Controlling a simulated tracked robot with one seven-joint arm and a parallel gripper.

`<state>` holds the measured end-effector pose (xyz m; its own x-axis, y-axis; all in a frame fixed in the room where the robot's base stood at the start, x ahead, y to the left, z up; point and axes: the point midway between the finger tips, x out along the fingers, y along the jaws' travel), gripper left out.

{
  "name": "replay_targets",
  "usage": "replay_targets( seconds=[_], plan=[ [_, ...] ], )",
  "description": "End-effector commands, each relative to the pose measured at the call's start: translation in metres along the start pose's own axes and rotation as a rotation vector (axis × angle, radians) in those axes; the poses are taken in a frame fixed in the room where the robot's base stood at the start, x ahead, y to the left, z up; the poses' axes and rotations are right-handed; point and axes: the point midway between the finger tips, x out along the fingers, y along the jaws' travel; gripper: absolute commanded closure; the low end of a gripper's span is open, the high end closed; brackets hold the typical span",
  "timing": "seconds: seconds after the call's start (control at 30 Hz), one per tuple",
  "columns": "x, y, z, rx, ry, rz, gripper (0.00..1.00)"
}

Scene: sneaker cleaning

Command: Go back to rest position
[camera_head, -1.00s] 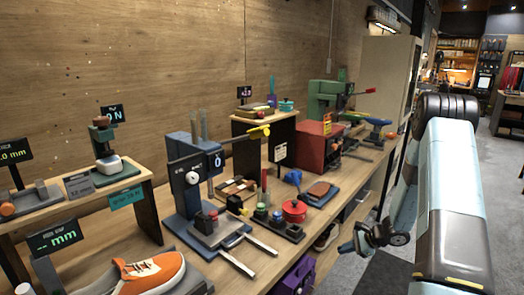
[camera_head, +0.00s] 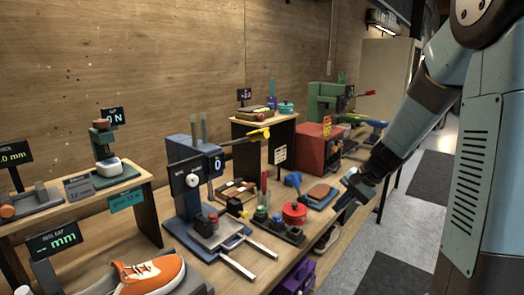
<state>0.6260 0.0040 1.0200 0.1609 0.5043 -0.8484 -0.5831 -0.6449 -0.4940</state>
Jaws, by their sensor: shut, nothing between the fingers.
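My gripper (camera_head: 358,186) is at the end of my arm, which reaches in from the right. It hangs over the front edge of the bench, just right of a brown pad on a dark tray. It looks shut and holds nothing that I can see. The fingertips are small and dark in this view. An orange and white sneaker (camera_head: 150,274) sits on the bench at the lower left, away from my gripper.
The wooden bench (camera_head: 262,272) carries a blue press (camera_head: 185,168), a red pot (camera_head: 294,212), a red box machine (camera_head: 314,147) and a green machine (camera_head: 325,103). A purple item (camera_head: 298,277) is at the bench front. The floor aisle (camera_head: 392,215) at right is open.

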Motion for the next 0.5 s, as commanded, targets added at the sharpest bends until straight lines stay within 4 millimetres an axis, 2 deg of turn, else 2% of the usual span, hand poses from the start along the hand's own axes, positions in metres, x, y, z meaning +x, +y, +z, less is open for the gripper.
replay_targets(
  seconds=[0.2, 0.5],
  plan=[
    [-0.039, -0.005, 0.047, -0.166, 0.061, 0.067, 1.00],
    [-0.085, 0.002, 0.106, -0.374, 0.159, 0.165, 1.00]
  ],
)
